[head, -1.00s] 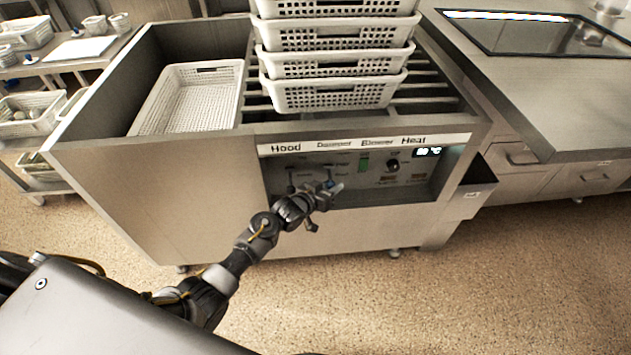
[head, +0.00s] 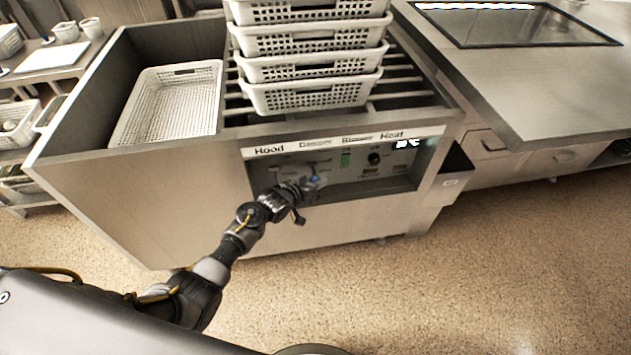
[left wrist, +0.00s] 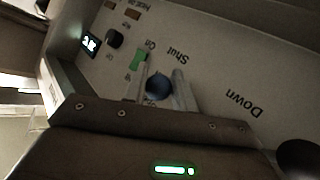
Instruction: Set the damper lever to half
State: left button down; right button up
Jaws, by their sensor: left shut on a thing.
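The damper lever has a round blue knob (left wrist: 158,86), which shows in the left wrist view between the two fingers of my left gripper (left wrist: 163,88). My left gripper is shut on this knob. In the head view the gripper (head: 314,182) is at the control panel, below the Damper label (head: 315,142), and a bit of the blue knob (head: 316,179) shows. The word Shut (left wrist: 168,57) is printed near the fingers in the left wrist view. The lever's shaft and the half mark are hidden or too small to read. My right gripper is out of view.
The panel (head: 345,178) has a green switch (head: 346,160), a black dial (head: 375,159) and a lit display (head: 407,143). A black knob (left wrist: 298,158) is near the word Down. Stacked white baskets (head: 310,95) stand above, with a single basket (head: 170,105) at left.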

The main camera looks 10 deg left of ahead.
pick_arm(q)
jog(key=shift+w+a+r, duration=0.1)
jog(key=shift+w+r, duration=0.25)
jog(key=shift+r, duration=0.2)
jog(key=c, duration=1.4)
grip_release()
jog(key=shift+o, duration=1.2)
jog(key=shift+s+f, duration=0.15)
jog(key=shift+f, duration=0.1)
jog(key=shift+s+a+r, duration=0.1)
jog(key=shift+s+a, duration=0.05)
jog(key=shift+s, duration=0.35)
jog(key=p+v, duration=0.1)
jog(key=v, duration=0.8)
jog(key=shift+s+a+r, duration=0.15)
jog(key=shift+s+r, duration=0.05)
jog(key=shift+s, duration=0.05)
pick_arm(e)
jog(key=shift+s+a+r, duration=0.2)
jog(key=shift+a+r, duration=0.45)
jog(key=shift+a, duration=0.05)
